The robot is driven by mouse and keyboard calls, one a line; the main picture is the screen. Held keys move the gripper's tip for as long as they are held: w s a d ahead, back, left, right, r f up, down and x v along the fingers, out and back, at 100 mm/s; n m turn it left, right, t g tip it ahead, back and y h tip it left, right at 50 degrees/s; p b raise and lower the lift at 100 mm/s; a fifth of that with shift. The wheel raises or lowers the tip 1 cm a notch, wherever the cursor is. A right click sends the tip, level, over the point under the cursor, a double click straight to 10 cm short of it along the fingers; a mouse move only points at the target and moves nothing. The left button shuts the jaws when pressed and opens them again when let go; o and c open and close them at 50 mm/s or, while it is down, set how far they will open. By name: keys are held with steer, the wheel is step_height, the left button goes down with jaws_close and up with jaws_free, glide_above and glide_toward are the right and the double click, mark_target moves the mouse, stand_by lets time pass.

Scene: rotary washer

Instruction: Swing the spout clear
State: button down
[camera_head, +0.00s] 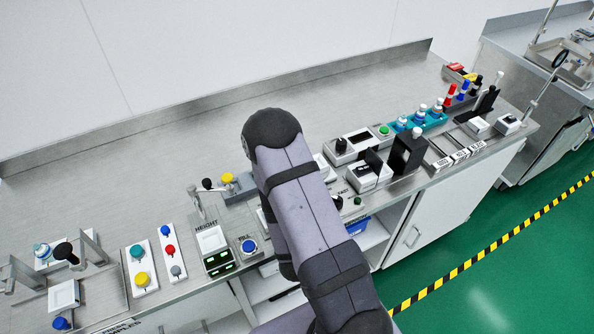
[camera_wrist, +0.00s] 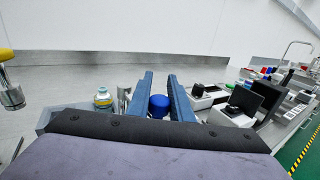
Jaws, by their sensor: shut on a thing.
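My gripper (camera_wrist: 161,76) shows in the wrist view as two blue fingers, upright and a little apart. A round blue knob (camera_wrist: 159,105) sits between them, and the fingers are shut on it. I cannot tell whether this knob belongs to the spout. In the head view my arm hides the gripper and whatever it holds. No part is clearly recognisable as the spout. A thin bent metal piece (camera_head: 196,203) stands left of my arm in the head view, near a black knob (camera_head: 207,184) and a yellow knob (camera_head: 228,178).
Button panels (camera_head: 141,270) and a teal rack (camera_head: 420,121) line the bench. The bench's back strip (camera_head: 130,140) is bare.

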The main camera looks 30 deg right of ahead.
stand_by(0.3)
steer(key=c, duration=1.6)
jaws_free()
steer(key=shift+r, duration=0.2)
step_height(320, 180, up, 10)
steer(key=p, duration=0.9)
steer(key=shift+f, duration=0.1)
